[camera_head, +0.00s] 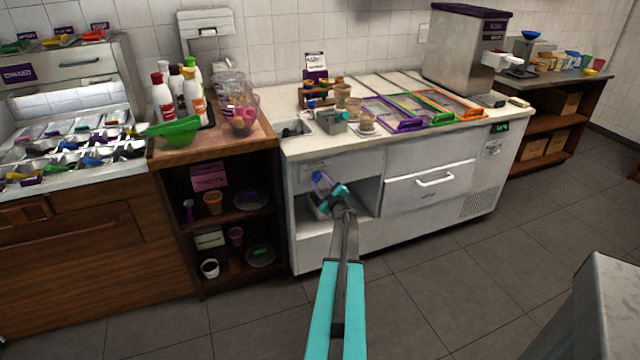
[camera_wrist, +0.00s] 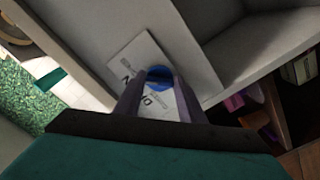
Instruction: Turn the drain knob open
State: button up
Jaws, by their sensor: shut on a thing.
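The drain knob (camera_wrist: 159,73) is a blue round thing in the wrist view, between the tips of my gripper (camera_wrist: 160,84). My gripper is shut on it. The fingers hide most of the knob, so its turned angle cannot be told. A white plate (camera_wrist: 137,56) with dark lettering, partly covered, lies behind it. In the head view my gripper (camera_head: 335,191) reaches into the open compartment of the white counter (camera_head: 432,158), below the small sink (camera_head: 292,130).
The compartment's grey wall (camera_wrist: 188,50) stands close beside the fingers in the wrist view. A wooden shelf unit (camera_head: 180,182) with cups and plates stands left of the counter. A pale block (camera_head: 590,310) is at the lower right. The tiled floor between is clear.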

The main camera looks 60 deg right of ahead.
jog(key=o, duration=1)
jog(key=shift+o, duration=0.2)
jog(key=shift+s, duration=0.1)
jog(key=b+v, duration=0.2)
jog(key=v, duration=1.1)
jog(key=shift+s+a, duration=0.2)
jog(key=shift+a, duration=0.1)
jog(key=shift+w, duration=0.1)
